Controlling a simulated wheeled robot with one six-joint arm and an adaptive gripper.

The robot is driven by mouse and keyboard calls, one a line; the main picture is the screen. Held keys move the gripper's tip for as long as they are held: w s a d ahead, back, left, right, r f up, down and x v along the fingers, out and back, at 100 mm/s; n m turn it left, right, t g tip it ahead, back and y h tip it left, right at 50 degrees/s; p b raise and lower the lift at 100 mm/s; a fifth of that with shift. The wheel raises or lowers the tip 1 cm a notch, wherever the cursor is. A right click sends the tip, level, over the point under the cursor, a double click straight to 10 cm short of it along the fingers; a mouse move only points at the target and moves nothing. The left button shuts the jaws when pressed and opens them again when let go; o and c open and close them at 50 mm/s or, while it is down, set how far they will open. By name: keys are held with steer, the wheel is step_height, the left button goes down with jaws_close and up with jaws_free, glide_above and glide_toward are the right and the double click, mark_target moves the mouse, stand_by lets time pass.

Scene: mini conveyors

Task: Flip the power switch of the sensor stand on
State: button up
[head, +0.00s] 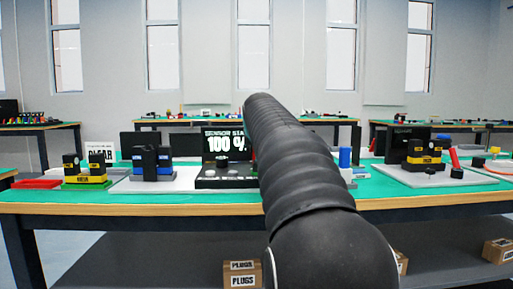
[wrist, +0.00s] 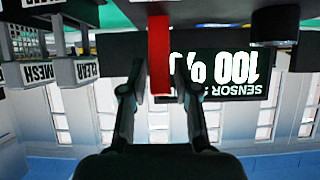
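The sensor stand (head: 210,182) is black, with a display reading "SENSOR STA…" and "100 %", on the green table; my arm hides its right side. In the wrist view its display (wrist: 220,75) appears upside down. A red bar (wrist: 159,45), perhaps the switch lever, runs down from the top of the wrist view. My gripper (wrist: 162,80) is open, with one dark finger on each side of the bar and gaps visible. I cannot tell whether either finger touches it. In the head view the gripper is hidden behind my arm.
Left of the stand are a dark blue-and-black device (head: 152,162) on a white plate and a yellow-and-black device (head: 88,170) on green. A white plate with a yellow-banded device (head: 425,152) stands to the right. Labelled boxes (head: 242,274) lie on the lower shelf.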

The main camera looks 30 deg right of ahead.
steer(key=shift+o, duration=0.3)
steer(key=v, duration=1.2)
